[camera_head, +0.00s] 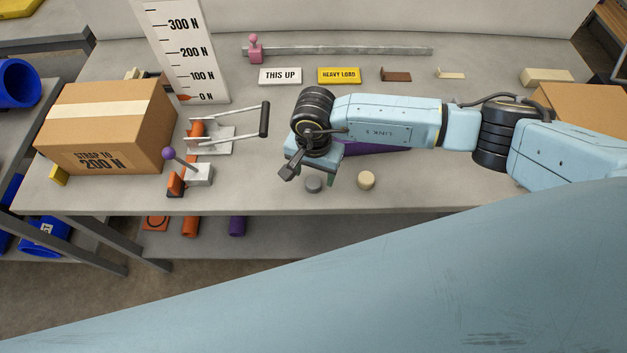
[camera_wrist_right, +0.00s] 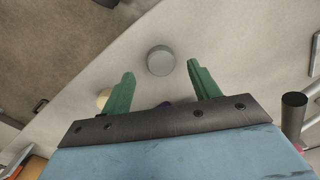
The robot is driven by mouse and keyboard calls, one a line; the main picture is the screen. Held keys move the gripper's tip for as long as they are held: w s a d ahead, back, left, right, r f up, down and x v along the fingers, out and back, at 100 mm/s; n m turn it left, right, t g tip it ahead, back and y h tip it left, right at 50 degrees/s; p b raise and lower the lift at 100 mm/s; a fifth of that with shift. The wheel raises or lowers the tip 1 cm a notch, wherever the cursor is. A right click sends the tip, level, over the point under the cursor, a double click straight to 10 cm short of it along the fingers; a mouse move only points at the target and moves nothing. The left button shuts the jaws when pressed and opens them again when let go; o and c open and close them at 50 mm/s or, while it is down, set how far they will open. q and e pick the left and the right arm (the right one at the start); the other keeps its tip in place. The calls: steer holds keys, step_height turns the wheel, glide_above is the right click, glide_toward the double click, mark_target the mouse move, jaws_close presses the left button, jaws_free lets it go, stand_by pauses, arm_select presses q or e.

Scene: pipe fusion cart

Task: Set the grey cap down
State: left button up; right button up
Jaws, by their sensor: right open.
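The grey cap (camera_head: 314,185) is a short round disc resting on the bench top near its front edge. In the right wrist view the grey cap (camera_wrist_right: 160,61) lies just past and between the fingertips, with bare bench around it. My right gripper (camera_head: 309,178) is over the bench beside the cap. Its green fingers, seen in the right wrist view (camera_wrist_right: 161,71), are spread apart with nothing between them. My left gripper does not show.
A beige cap (camera_head: 366,181) stands right of the grey one. A purple-knobbed clamp (camera_head: 200,174) and a lever fixture (camera_head: 213,141) are to the left, beside a cardboard box (camera_head: 110,125). A purple object (camera_head: 375,148) lies partly hidden behind my right arm.

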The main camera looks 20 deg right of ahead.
mark_target(314, 181)
step_height(314, 181, down, 3)
steer(key=shift+f, duration=0.2)
steer(key=c, duration=1.1)
steer(key=shift+r, duration=0.1)
